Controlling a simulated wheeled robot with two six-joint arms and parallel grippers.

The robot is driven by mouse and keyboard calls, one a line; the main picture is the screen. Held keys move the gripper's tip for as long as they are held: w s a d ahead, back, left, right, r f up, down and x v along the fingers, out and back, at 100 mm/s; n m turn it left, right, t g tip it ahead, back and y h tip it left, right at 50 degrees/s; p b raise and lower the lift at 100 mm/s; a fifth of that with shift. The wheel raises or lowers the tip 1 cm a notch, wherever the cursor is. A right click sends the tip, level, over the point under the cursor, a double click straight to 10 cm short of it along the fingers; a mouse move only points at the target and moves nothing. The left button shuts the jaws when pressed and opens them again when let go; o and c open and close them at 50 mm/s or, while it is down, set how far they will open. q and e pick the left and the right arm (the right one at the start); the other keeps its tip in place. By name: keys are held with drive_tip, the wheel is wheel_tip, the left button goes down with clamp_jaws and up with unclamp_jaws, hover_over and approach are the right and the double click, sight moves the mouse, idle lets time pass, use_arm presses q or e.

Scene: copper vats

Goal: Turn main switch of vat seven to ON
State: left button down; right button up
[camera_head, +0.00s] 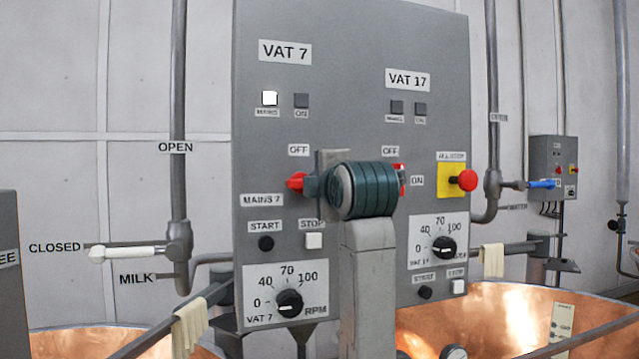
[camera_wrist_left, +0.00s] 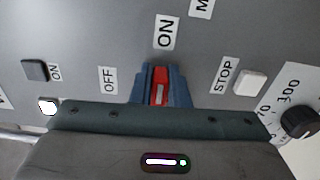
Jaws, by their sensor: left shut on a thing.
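The control panel (camera_head: 350,60) carries a VAT 7 label (camera_head: 284,52) on its left half. The red main switch handle (camera_head: 295,183) of vat seven, above the MAINS 7 label (camera_head: 262,199), sticks out left of my left gripper (camera_head: 318,187). The left wrist view shows the fingers (camera_wrist_left: 162,88) shut on both sides of the red handle (camera_wrist_left: 160,90). The handle lies level, in line with the ON label (camera_wrist_left: 164,32); the OFF label (camera_wrist_left: 108,80) is to its side. The left lamp (camera_head: 269,98) is lit white; the ON lamp (camera_head: 301,101) is dark. My right gripper is not in view.
The VAT 17 red switch (camera_head: 402,180) is partly hidden behind my gripper. A red stop button (camera_head: 467,180) on yellow sits further right. Vat seven's STOP button (camera_head: 313,240), START button (camera_head: 266,243) and RPM knob (camera_head: 289,302) lie below. Copper vats (camera_head: 515,318) stand beneath.

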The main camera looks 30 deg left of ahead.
use_arm(q)
drive_tip(key=shift+a+f+m, duration=0.1)
drive_tip(key=shift+f+m, duration=0.15)
drive_tip(key=shift+m, duration=0.05)
idle(0.4)
drive_tip(key=c, duration=1.6)
unclamp_jaws()
drive_tip(key=shift+s, duration=0.1)
drive_tip(key=shift+o, duration=1)
drive_tip(key=shift+s+a, duration=0.1)
drive_tip(key=shift+s+a+r, duration=0.1)
drive_tip(key=shift+s+a, duration=0.05)
drive_tip(key=shift+a, duration=0.1)
drive_tip(key=shift+d, duration=0.2)
drive_tip(key=shift+d, duration=0.1)
